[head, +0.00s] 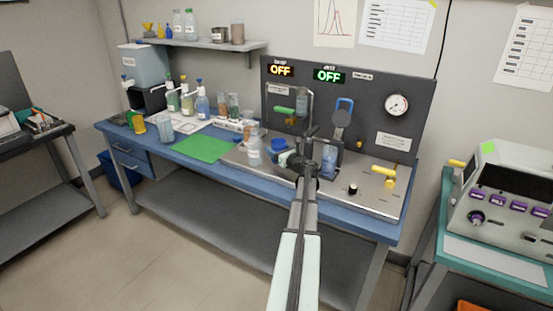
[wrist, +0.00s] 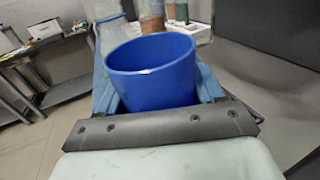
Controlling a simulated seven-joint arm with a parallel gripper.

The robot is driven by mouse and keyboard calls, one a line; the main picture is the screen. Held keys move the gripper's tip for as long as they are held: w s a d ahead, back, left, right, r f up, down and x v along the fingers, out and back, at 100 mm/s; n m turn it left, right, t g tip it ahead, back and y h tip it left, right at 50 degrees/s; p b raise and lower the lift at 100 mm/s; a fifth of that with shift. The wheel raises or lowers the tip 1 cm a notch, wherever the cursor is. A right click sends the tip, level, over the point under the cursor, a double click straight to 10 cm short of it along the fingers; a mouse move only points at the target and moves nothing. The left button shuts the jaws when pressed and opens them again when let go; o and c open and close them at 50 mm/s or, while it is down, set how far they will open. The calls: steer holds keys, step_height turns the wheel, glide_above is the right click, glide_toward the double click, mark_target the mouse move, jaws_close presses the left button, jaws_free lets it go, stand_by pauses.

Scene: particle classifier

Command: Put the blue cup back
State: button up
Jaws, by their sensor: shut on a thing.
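The blue cup (wrist: 155,82) fills the middle of the wrist view, its open rim facing up and tilted slightly. In the head view the blue cup (head: 278,145) shows over the metal deck of the bench, in front of the dark panel. My gripper (head: 290,158) is shut on the cup, with one finger pad at each side of it in the wrist view (wrist: 160,100). The cup's lower part is hidden by my gripper body. I cannot tell how high it is above the deck.
A clear bottle (head: 254,150) stands close left of the cup. The dark panel (head: 375,85) with gauge and displays rises behind. A blue-topped container (head: 329,158) is close right. A green mat (head: 204,148) lies clear at left. Yellow-handled valve (head: 386,174) sits farther right.

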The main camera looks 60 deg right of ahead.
steer(key=shift+f, duration=1.95)
steer(key=shift+f, duration=0.15)
steer(key=o, duration=1.2)
steer(key=v, duration=1.2)
